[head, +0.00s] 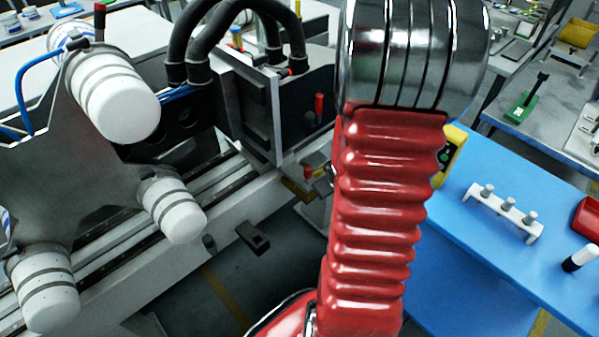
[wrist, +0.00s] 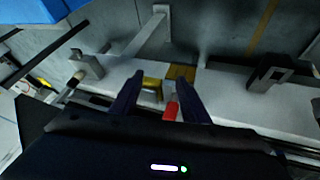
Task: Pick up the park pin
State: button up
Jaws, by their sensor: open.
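A small red-topped pin (head: 308,172), which fits the park pin, stands by a brass-yellow bracket (head: 296,188) at the machine's edge in the head view. In the wrist view a red pin end (wrist: 170,110) shows between the two dark fingers of my gripper (wrist: 160,80), nearer the right finger. The fingers are apart and I see no grip on it. A yellow piece (wrist: 152,86) lies just beyond the pin. In the head view my red arm hides most of my gripper. The pin's lower part is hidden.
White rollers (head: 115,100) and a long rail (head: 100,265) fill the left. A taller red handle (head: 319,104) rises behind the pin. A dark block (head: 253,237) juts out left of my arm.

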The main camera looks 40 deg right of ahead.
notch_tip(320, 180, down, 8)
jog(key=s+d+t, duration=0.2)
jog(key=s, duration=0.1)
jog(key=t+y, duration=0.2)
jog(key=t, duration=0.9)
send_near(308, 181)
notch_tip(308, 181, up, 4)
jog(key=shift+w+d, duration=0.1)
jog(key=shift+w, duration=0.25)
jog(key=shift+w+d, duration=0.2)
jog(key=shift+w, duration=1.25)
jog(key=shift+w+d, duration=0.2)
jog(key=shift+w, duration=1.25)
jog(key=shift+w+d, duration=0.2)
jog(key=shift+w, duration=1.2)
jog(key=shift+w+d+f, duration=0.1)
jog(key=shift+w, duration=1.2)
jog(key=shift+w+d+f, duration=0.1)
jog(key=shift+w+d, duration=0.05)
jog(key=shift+w, duration=1.15)
